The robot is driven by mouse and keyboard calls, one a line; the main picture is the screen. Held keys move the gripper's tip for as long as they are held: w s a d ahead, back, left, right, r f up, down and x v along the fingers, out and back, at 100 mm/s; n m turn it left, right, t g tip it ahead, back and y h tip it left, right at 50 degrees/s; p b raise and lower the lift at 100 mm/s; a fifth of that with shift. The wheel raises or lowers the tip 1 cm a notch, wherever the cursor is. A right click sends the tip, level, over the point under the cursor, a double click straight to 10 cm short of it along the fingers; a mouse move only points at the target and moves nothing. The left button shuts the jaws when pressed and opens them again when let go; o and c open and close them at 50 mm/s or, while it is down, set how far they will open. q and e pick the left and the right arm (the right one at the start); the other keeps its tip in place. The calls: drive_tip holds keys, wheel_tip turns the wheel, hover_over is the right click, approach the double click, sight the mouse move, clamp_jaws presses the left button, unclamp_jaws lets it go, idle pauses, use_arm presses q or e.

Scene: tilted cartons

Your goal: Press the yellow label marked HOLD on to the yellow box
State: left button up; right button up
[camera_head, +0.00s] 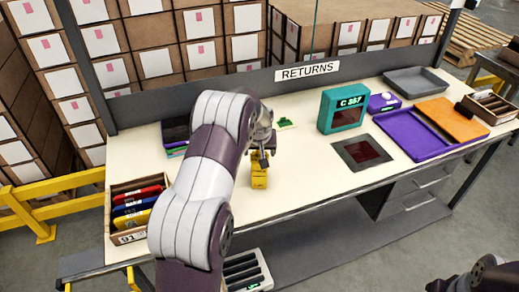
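A small yellow box (259,182) stands on the cream worktop, left of the middle. My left gripper (264,161) points down right at the top of this box and covers part of it. The fingertips are small and dark here, so I cannot tell whether they are open, shut, or touching the box. No yellow label marked HOLD can be made out. Part of my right arm (483,277) shows in the bottom right corner, low and away from the table; its fingers cannot be made out.
A wooden crate (113,228) with coloured packets stands at the left end. A small green item (286,122) lies behind the gripper. A teal display (343,109), dark red pad (361,153) and purple tray (405,148) are to the right. Worktop between box and pad is clear.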

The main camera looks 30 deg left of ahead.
use_arm(q)
drive_tip(key=shift+o, duration=0.7)
drive_tip(key=shift+r, duration=0.1)
drive_tip(key=shift+s+r, duration=0.1)
drive_tip(key=shift+r, duration=0.25)
drive_tip(key=w+r+p+v, duration=0.1)
drive_tip(key=p+v, duration=0.2)
drive_tip(key=v, duration=1.4)
drive_tip(key=shift+w+a+p, duration=0.35)
drive_tip(key=shift+a+p, duration=0.05)
